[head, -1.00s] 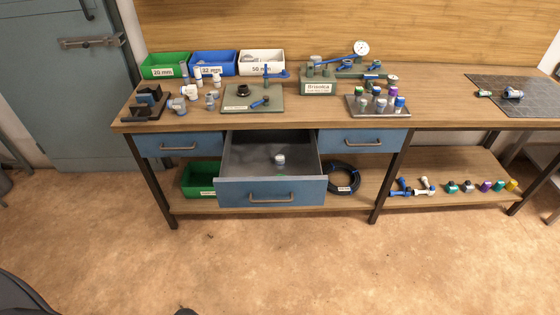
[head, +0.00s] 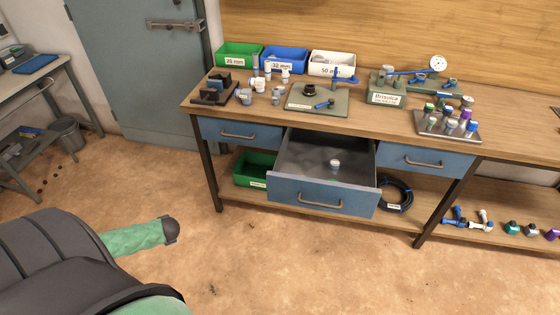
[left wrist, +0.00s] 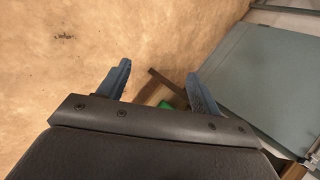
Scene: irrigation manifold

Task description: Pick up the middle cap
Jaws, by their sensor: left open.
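Several coloured caps or fittings stand in a row on the lower shelf at the right of the head view: a teal one (head: 512,227), a grey one (head: 531,230) and a purple one (head: 552,234) cut by the picture edge. A metal tray (head: 474,137) on the bench holds several small capped pieces. A single small white and grey piece (head: 335,165) stands in the open drawer. I cannot tell which is the middle cap. My left gripper (left wrist: 158,70) is open and empty over the floor in the left wrist view. My right gripper is not in view.
The open drawer (head: 322,194) juts from the bench (head: 390,125). Green (head: 238,56), blue (head: 284,61) and white bins (head: 331,64) stand at the back. A black hose coil (head: 396,196) lies on the shelf. The floor in front is clear.

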